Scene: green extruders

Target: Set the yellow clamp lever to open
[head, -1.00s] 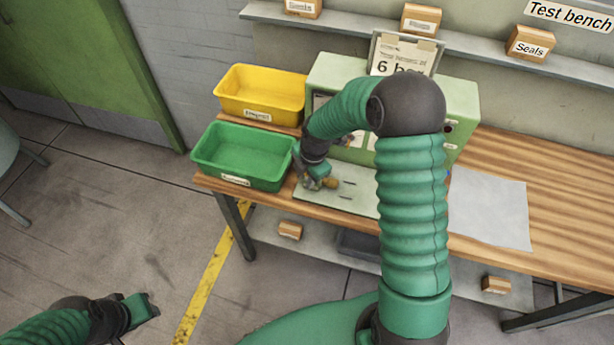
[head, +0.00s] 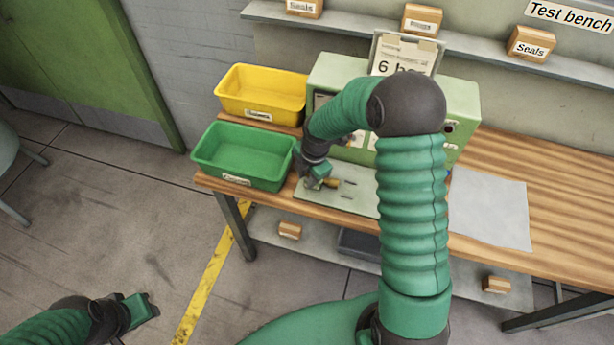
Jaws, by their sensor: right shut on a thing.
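The yellow clamp lever (head: 331,182) shows as a small yellow piece on the pale fixture plate (head: 309,194) at the front of the green test unit (head: 464,95). My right gripper (head: 314,184) is at its left end, low over the plate, and is shut on the lever; the fingers hide part of it. The lever's full angle cannot be made out. My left gripper (head: 146,306) is at the lower left over the floor, well away from the bench; its fingers are too small to judge.
A green bin (head: 205,173) stands close left of my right gripper, with a yellow bin (head: 219,98) behind it. A grey sheet (head: 490,210) lies on the wooden bench (head: 565,215) at right. My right arm covers part of the test unit.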

